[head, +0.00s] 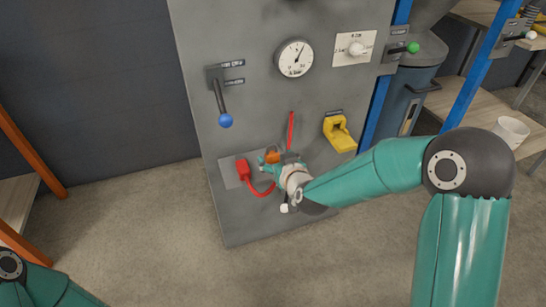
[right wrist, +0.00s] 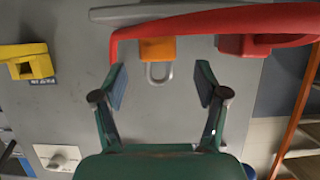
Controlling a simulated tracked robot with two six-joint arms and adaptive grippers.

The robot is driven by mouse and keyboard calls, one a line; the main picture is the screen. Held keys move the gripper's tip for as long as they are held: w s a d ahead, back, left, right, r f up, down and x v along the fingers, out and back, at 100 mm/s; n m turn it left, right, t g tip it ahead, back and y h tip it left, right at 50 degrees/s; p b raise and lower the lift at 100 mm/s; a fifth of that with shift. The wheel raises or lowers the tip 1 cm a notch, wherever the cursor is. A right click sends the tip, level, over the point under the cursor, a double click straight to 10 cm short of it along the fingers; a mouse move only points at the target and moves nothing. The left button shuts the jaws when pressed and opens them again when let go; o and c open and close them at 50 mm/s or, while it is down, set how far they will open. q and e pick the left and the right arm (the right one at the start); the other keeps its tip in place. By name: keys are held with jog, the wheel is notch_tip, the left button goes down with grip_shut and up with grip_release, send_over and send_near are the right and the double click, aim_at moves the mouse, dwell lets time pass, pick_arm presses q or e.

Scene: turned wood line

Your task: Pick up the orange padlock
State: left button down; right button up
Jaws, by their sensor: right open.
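The orange padlock (head: 272,156) is low on the grey panel, partly hidden by my right gripper in the head view. In the right wrist view the orange padlock (right wrist: 157,50) shows its body at the top centre, with its grey shackle pointing down the picture. My right gripper (right wrist: 160,82) is open and empty. Its two fingers are apart, one to each side of the padlock's line, and I see no contact. In the head view my right gripper (head: 268,162) is close in front of the padlock. My left gripper is out of view; only part of my left arm shows.
A yellow latch (head: 339,133), a blue-knobbed lever (head: 225,120) and a gauge (head: 294,58) are on the panel (head: 250,215).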

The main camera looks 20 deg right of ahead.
aim_at(274, 157)
jog(key=x, duration=0.2)
jog(key=b+x, duration=0.1)
jog(key=x, duration=0.1)
jog(key=shift+w+d+f, duration=0.1)
jog(key=shift+f, duration=0.3)
jog(key=shift+w, duration=0.3)
jog(key=shift+c, duration=0.3)
jog(key=c, duration=1.2)
jog(key=shift+c, duration=0.2)
jog(key=shift+r, duration=0.15)
